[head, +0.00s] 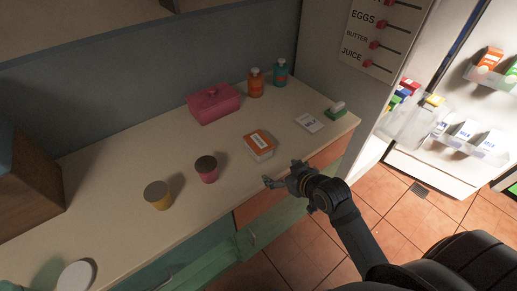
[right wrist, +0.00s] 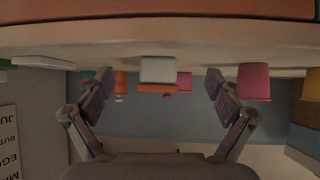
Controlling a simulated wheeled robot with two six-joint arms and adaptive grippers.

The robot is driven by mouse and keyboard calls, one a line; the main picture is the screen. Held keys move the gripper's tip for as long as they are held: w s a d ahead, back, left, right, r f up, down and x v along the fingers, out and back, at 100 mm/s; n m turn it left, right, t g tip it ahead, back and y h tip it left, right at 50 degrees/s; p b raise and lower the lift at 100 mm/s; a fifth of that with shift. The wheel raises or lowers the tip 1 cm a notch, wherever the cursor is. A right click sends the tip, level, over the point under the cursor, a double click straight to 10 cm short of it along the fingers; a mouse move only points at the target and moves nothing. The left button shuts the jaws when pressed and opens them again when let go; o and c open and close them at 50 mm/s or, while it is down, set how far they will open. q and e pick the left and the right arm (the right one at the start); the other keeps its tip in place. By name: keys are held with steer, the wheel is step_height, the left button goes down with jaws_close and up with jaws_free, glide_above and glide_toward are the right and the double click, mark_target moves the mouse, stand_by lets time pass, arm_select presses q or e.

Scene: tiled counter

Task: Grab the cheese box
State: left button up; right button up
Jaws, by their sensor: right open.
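A small orange-and-white box (head: 258,145), which I take to be the cheese box, lies on the counter near its front edge. Its label is too small to read. In the right wrist view, which is upside down, the box (right wrist: 158,71) shows its white side, centred between the fingers and beyond them. My right gripper (head: 280,180) is open and empty, at the counter's front edge, in front of the box and apart from it. It also shows in the right wrist view (right wrist: 158,88) with both fingers spread. My left gripper is not in view.
A pink cup (head: 207,170) and a yellow cup (head: 158,196) stand left of the box. Behind are a pink lidded container (head: 213,104) and two bottles (head: 255,84). A white flat packet (head: 310,122) and a green-and-white item (head: 336,110) lie right.

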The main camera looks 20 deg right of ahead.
mark_target(259, 143)
steer(key=w+r, duration=0.1)
steer(key=w+r+t, duration=0.1)
steer(key=w+r+t+y, duration=0.1)
steer(key=w+r, duration=0.1)
steer(key=shift+a, duration=0.25)
steer(key=x, duration=1)
steer(key=shift+w+a, duration=0.2)
steer(key=shift+s+d, duration=0.1)
steer(key=shift+s, duration=0.05)
steer(key=shift+c, duration=1)
steer(key=c, duration=1.4)
